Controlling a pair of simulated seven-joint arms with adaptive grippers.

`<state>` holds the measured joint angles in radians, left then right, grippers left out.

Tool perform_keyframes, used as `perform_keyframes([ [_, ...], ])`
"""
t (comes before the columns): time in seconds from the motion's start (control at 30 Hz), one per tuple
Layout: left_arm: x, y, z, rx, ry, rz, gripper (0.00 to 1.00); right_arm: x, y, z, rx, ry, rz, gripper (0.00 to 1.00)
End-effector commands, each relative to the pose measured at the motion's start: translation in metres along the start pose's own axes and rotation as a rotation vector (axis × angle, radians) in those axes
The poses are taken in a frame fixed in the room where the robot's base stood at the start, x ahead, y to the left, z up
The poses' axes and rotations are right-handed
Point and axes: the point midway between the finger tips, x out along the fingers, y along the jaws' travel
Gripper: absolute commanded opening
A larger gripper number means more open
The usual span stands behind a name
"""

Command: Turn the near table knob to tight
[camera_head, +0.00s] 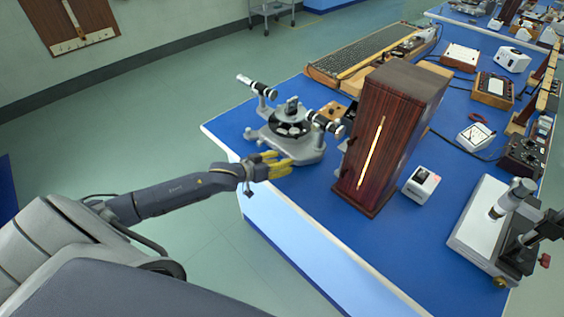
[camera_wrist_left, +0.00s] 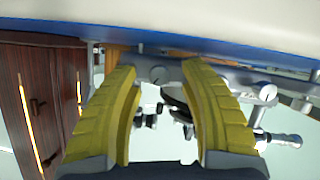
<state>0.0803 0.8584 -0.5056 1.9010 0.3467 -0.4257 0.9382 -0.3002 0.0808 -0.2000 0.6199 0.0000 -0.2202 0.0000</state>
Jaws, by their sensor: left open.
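The grey spectrometer (camera_head: 290,135) stands at the near left corner of the blue table. It has a dark round table, two black telescope tubes and a grey base. My left gripper (camera_head: 284,164), with yellow fingers, is open beside the near side of its base. Another round grey knob (camera_wrist_left: 267,93) shows right of the fingers. My right gripper is not in view.
A tall dark wooden cabinet with a lit slit (camera_head: 372,150) stands close to the right of the spectrometer. A small white box (camera_head: 421,185) and a microscope-like instrument (camera_head: 490,230) are farther right. The blue table's (camera_head: 335,222) near edge lies close to my left gripper.

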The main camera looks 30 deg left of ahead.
Motion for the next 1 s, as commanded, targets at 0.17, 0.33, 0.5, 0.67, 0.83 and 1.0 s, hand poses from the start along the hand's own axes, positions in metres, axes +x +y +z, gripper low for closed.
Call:
perform_keyframes([
  [0.17, 0.0045, 0.0001, 0.0005, 0.0, -0.001, 0.0, 0.43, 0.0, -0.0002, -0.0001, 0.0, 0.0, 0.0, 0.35],
  [0.33, 0.0049, 0.0002, 0.0005, 0.0, -0.001, 0.0, 0.43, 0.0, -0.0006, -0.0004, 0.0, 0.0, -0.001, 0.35],
  [0.5, 0.0048, 0.0002, 0.0005, 0.0, -0.001, 0.0, 0.4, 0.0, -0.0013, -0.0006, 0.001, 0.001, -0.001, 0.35],
  [0.67, 0.0047, 0.0002, 0.0005, 0.0, -0.001, 0.0, 0.21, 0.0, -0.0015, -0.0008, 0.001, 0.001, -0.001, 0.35],
  [0.83, 0.0047, 0.0002, 0.0005, 0.0, -0.001, 0.0, 0.01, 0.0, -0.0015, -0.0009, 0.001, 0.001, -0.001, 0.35],
  [1.0, 0.0047, 0.0002, 0.0002, 0.0, -0.001, 0.0, 0.0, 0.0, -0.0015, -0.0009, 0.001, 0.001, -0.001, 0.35],
])
